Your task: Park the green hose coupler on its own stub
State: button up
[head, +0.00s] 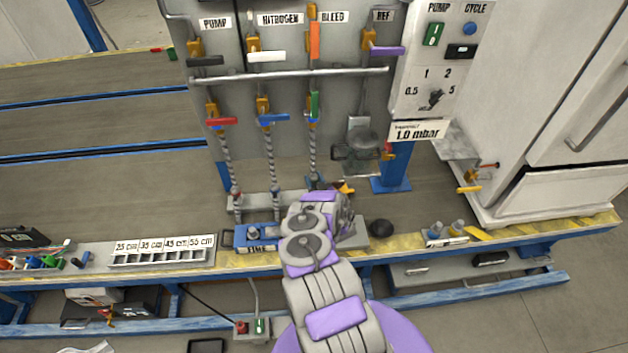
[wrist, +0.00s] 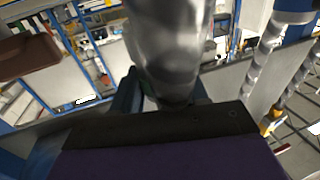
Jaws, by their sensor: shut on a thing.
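Three braided hoses hang from the panel under red, blue and green valve handles. The green-handled hose (head: 313,145) runs down to a dark teal-green coupler (head: 315,182) just above the bench, beside my gripper. My gripper is mostly hidden behind my own arm in the head view. The red-handled and blue-handled hoses end at a grey stub block (head: 255,203). The green stub is hidden, so I cannot tell whether the coupler touches it.
A blue vise-like block (head: 255,237) sits at the bench's front edge, left of my arm. A labelled tray (head: 160,252) is at the left. A horizontal rail (head: 290,76) crosses the panel above the lower valves.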

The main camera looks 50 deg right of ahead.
jog(key=shift+f+b, duration=0.45)
jog(key=shift+f, duration=0.05)
jog(key=o, duration=1.3)
jog(key=shift+c, duration=0.2)
jog(key=shift+f, duration=0.1)
jog(key=shift+s+a, duration=0.1)
jog(key=shift+s, duration=0.05)
jog(key=v, duration=0.5)
jog(key=p+v, duration=0.1)
jog(key=v, duration=0.4)
jog(key=p+v, duration=0.1)
jog(key=v, duration=0.5)
jog(key=shift+s+f, duration=0.1)
jog(key=shift+f, duration=0.3)
jog(key=shift+s+a, duration=0.1)
jog(key=shift+s, duration=0.4)
jog(key=shift+r, duration=0.25)
jog(key=shift+w+a+r, duration=0.1)
jog(key=shift+a+r, duration=0.05)
jog(key=shift+r, duration=0.05)
